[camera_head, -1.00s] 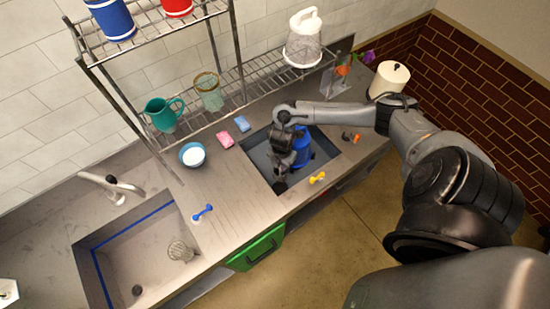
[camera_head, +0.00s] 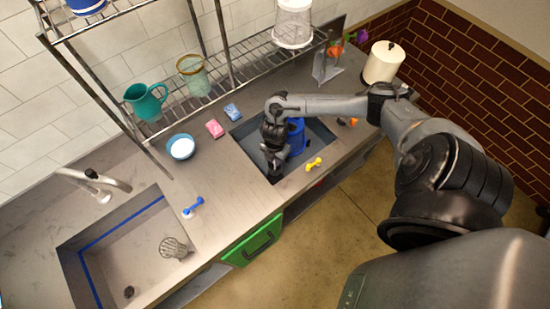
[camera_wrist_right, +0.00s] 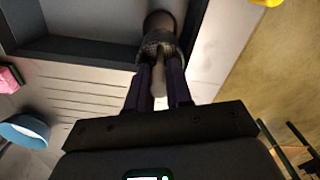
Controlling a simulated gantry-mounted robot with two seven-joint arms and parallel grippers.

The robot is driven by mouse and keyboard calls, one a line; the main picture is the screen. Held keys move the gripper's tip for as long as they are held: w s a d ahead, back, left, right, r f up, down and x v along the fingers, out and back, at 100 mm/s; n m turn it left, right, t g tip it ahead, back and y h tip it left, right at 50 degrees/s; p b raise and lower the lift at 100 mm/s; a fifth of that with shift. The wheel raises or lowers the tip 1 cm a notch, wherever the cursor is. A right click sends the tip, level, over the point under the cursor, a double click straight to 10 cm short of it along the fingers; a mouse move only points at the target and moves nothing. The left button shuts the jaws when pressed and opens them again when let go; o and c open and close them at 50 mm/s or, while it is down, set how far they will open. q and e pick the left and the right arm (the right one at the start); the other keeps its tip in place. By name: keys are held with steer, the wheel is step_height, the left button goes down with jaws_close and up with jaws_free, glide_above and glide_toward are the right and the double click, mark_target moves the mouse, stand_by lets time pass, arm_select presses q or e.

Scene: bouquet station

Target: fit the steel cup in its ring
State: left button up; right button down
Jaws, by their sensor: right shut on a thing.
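My right gripper (camera_wrist_right: 158,85) is shut on a grey, round-bodied thing with a dark mouth, probably the steel cup (camera_wrist_right: 160,44); the fingers hide part of it. In the head view the right gripper (camera_head: 274,172) is low at the front left part of the dark square basin (camera_head: 325,133), left of a blue canister (camera_head: 296,138). The held thing is too small and dark there to make out. I cannot pick out the ring with certainty. A grey ribbed cup-like thing (camera_head: 173,248) lies in the left sink. My left gripper is not in view.
A yellow dumbbell-shaped thing (camera_head: 314,164) lies on the counter right of the gripper. Pink (camera_head: 214,129) and blue (camera_head: 232,111) sponges and a blue bowl (camera_head: 181,147) stand behind to the left. The counter between the sink (camera_head: 115,262) and basin is mostly clear.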

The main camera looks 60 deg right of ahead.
mark_target(275, 168)
steer(key=shift+f+b, duration=2.95)
steer(key=shift+f, duration=0.2)
steer(key=shift+f+b, duration=0.45)
steer(key=shift+f, duration=0.4)
steer(key=shift+f, duration=0.5)
steer(key=shift+f, duration=0.2)
steer(key=shift+f+b, duration=0.2)
steer(key=shift+b, duration=0.1)
